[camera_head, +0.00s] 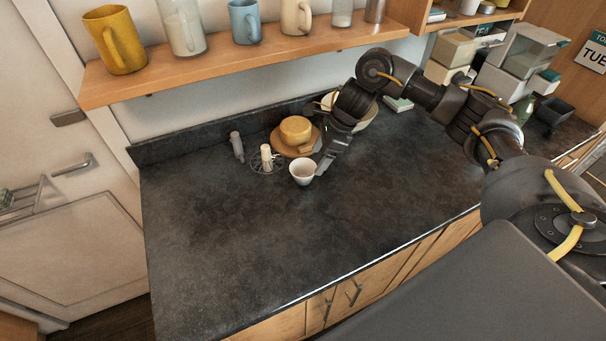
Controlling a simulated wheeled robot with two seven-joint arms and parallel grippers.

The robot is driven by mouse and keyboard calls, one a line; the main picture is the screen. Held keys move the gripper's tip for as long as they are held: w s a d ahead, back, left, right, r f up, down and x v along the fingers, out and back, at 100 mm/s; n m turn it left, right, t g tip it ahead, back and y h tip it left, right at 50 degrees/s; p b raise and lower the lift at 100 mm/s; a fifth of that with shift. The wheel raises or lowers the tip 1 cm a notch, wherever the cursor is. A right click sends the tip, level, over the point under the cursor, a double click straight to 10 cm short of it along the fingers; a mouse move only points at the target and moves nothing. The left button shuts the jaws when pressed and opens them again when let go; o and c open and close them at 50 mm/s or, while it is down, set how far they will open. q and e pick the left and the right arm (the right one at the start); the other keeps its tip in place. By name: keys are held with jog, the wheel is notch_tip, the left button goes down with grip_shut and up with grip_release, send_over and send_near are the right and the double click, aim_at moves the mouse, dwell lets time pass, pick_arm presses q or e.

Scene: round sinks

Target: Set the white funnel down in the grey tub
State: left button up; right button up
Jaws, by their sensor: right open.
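A small white, round, open-topped thing (302,173) stands on the dark counter. It looks like a cup or bowl, and I cannot tell whether it is the white funnel. My right gripper (320,164) is open, with its fingers low at the right side of this white thing. I cannot tell whether they touch it. A dark grey open container (555,112) at the far right of the counter may be the grey tub. My left gripper is not in view.
Mugs line the shelf (240,62) above. The counter's front left is clear.

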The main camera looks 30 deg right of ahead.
aim_at(307, 174)
jog(key=x, duration=0.3)
jog(key=shift+f+p, duration=0.2)
jog(key=shift+p, duration=0.1)
jog(key=shift+a+f, duration=0.2)
jog(key=shift+f, duration=0.1)
jog(key=p+x, duration=0.1)
jog(key=x, duration=0.2)
jog(key=shift+w+a+f+p, duration=0.15)
jog(key=shift+f+p, duration=0.15)
jog(key=shift+f, duration=0.05)
jog(key=shift+w+a+f, duration=0.1)
jog(key=shift+f, duration=0.35)
jog(key=c, duration=0.7)
jog(key=shift+o, duration=0.2)
jog(key=shift+r, duration=0.1)
